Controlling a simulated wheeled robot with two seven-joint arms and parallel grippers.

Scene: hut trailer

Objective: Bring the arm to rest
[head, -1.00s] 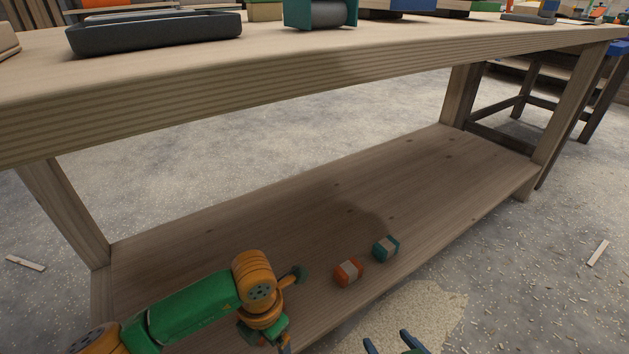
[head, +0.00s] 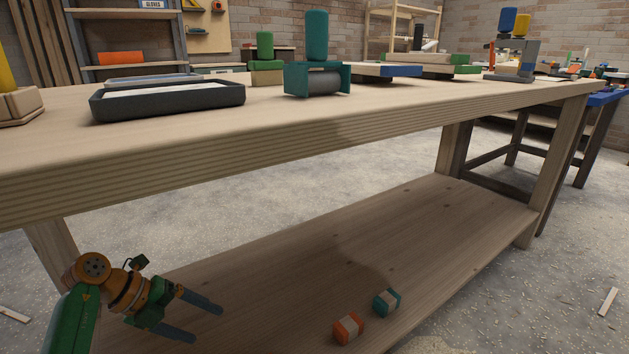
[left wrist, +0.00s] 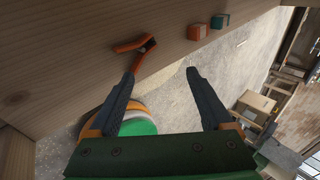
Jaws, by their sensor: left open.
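My left gripper (head: 207,324) is at the lower left of the head view, over the lower shelf (head: 430,215) of the workbench. Its two dark fingers are apart with nothing between them. In the left wrist view the open fingers (left wrist: 160,78) point toward the shelf edge. My right gripper is not in view.
An orange block (head: 347,328) and a teal block (head: 386,303) with pale bands sit on the shelf. An orange-handled tool like pliers (left wrist: 135,45) shows near the shelf edge. The benchtop (head: 300,120) above carries a dark tray (head: 168,100) and a teal holder (head: 317,78).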

